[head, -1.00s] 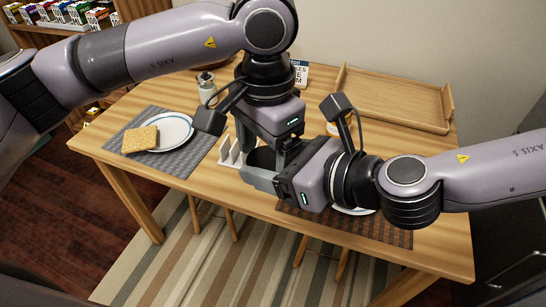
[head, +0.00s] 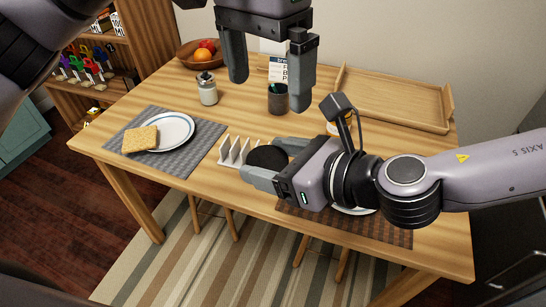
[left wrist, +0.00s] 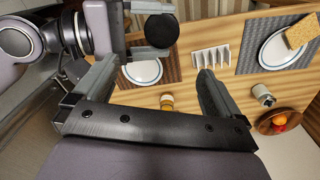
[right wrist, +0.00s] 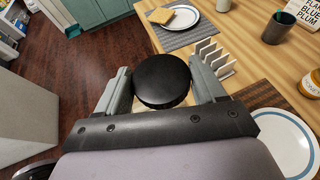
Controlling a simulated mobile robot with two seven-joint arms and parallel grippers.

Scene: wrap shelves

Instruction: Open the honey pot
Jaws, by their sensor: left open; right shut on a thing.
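My left gripper (head: 270,95) is open and empty, above and apart from the pot. In the left wrist view the black top (left wrist: 161,30) lies beyond the open fingertips (left wrist: 158,68).
A white toast rack (head: 237,152) stands left of the pot. A jar with orange (left wrist: 167,102) stands behind my right gripper. A plate with toast (head: 142,138), a glass shaker (head: 207,90), a dark cup (head: 278,98), a fruit bowl (head: 202,58) and a wooden tray (head: 390,98) are also on the table.

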